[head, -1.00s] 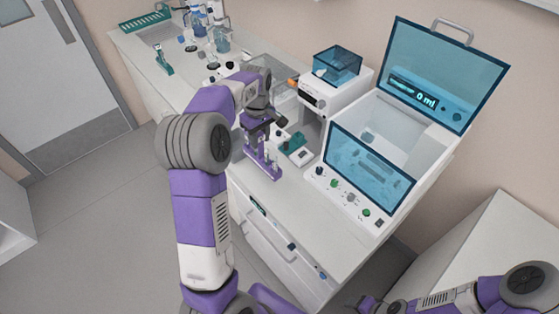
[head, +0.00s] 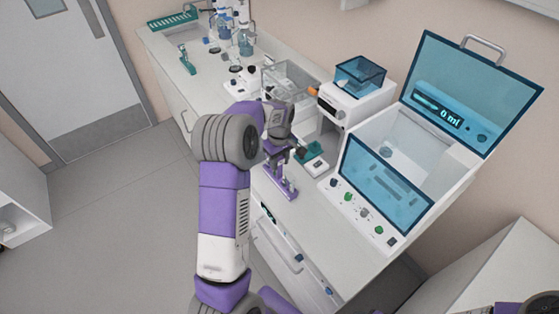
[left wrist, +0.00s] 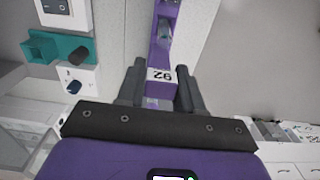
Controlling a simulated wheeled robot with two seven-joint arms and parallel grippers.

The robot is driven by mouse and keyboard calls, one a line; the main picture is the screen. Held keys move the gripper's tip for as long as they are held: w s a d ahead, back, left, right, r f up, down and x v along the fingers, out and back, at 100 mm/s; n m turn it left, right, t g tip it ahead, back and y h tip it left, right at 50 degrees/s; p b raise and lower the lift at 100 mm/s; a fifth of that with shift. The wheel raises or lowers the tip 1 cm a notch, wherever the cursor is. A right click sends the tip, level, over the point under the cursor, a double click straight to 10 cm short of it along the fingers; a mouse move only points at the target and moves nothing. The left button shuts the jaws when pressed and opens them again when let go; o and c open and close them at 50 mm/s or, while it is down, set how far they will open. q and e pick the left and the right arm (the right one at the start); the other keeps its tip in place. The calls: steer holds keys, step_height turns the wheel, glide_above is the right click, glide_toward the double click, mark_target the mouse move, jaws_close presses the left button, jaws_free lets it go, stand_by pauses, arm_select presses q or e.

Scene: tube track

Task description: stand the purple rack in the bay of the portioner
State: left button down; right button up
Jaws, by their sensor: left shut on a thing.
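The purple rack (head: 284,184) hangs upright below my left gripper (head: 275,147), over the counter's front part; I cannot tell whether its foot touches the top. In the left wrist view the gripper (left wrist: 160,88) is shut on the rack's purple post (left wrist: 162,58), which bears a white number label. What seems to be the portioner (head: 412,165), a large white machine with its blue-tinted lid raised and "0 ml" on it, stands to the right. Its inside is partly hidden by the tinted front panel. My right gripper is not in view.
A teal-and-white device (head: 312,158) sits just right of the rack. Behind it is a white machine with a blue hopper (head: 360,75). A clear box (head: 290,78) and bottles (head: 245,40) stand farther back. Counter (head: 318,215) before the portioner is clear.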

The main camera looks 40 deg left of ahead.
arm_select(q)
steer(key=shift+f, duration=0.1)
steer(key=c, duration=0.7)
jaws_free()
steer(key=shift+c, duration=0.2)
steer(key=shift+r, duration=0.35)
step_height(320, 180, up, 12)
steer(key=shift+f+p, duration=0.15)
steer(key=shift+p, duration=0.3)
